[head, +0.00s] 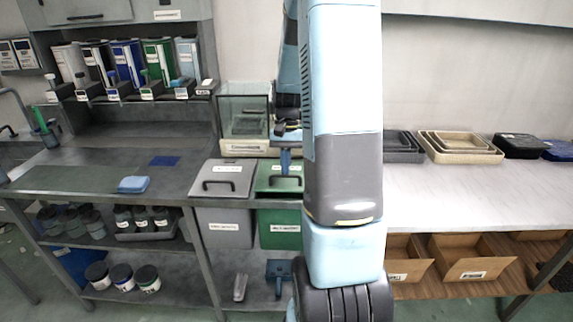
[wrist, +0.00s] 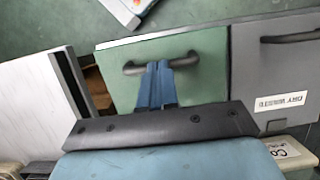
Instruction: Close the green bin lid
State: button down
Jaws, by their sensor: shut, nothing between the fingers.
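The green bin (head: 280,229) stands under the counter line at centre, partly hidden on its right by my arm. Its green lid (head: 268,181) appears to lie flat across the top, about level with the grey lid beside it. The lid also fills the middle of the wrist view (wrist: 205,72), with a dark bar handle (wrist: 184,62) near its front edge. My gripper (head: 285,172) is over the lid at the handle. In the wrist view its blue fingers (wrist: 156,68) are together and empty, overlapping the handle; whether they touch it I cannot tell.
A grey bin lid (head: 222,180) adjoins on the left. A glass-sided case (head: 243,112) stands behind the bins. Trays (head: 460,147) stand on the right counter, whose front is clear.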

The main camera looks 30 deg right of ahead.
aim_at(286, 188)
jog(key=shift+s+x, duration=0.15)
jog(key=shift+x, duration=0.6)
jog(key=shift+s+x, duration=0.15)
jog(key=shift+x, duration=0.6)
jog(key=shift+a+r, duration=0.1)
jog(key=s+a+v, duration=0.1)
jog(key=v, duration=1.3)
jog(key=shift+r, duration=0.4)
jog(key=shift+w, duration=0.1)
